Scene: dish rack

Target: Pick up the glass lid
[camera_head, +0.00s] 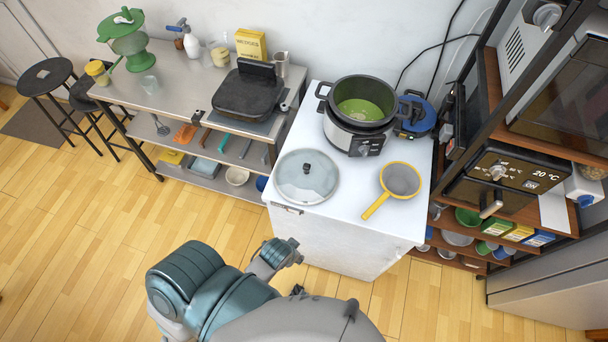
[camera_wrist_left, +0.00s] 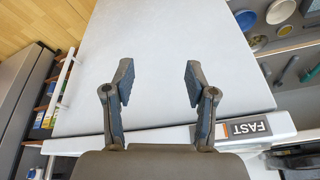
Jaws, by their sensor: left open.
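The glass lid (camera_head: 306,176) lies flat on the white cabinet top (camera_head: 345,225), near its left front edge. It is round and clear with a grey rim and a dark knob in the middle. My left gripper (camera_head: 290,250) is in front of the cabinet, below and apart from the lid. In the left wrist view my left gripper (camera_wrist_left: 158,85) is open and empty, with its two fingers apart before the cabinet's plain white front. The lid does not show in that view. My right gripper is not in view.
A multicooker pot (camera_head: 360,108) with green contents stands behind the lid. A steel table with a black grill (camera_head: 248,92) stands on the left. A shelf rack with an oven (camera_head: 500,172) stands on the right.

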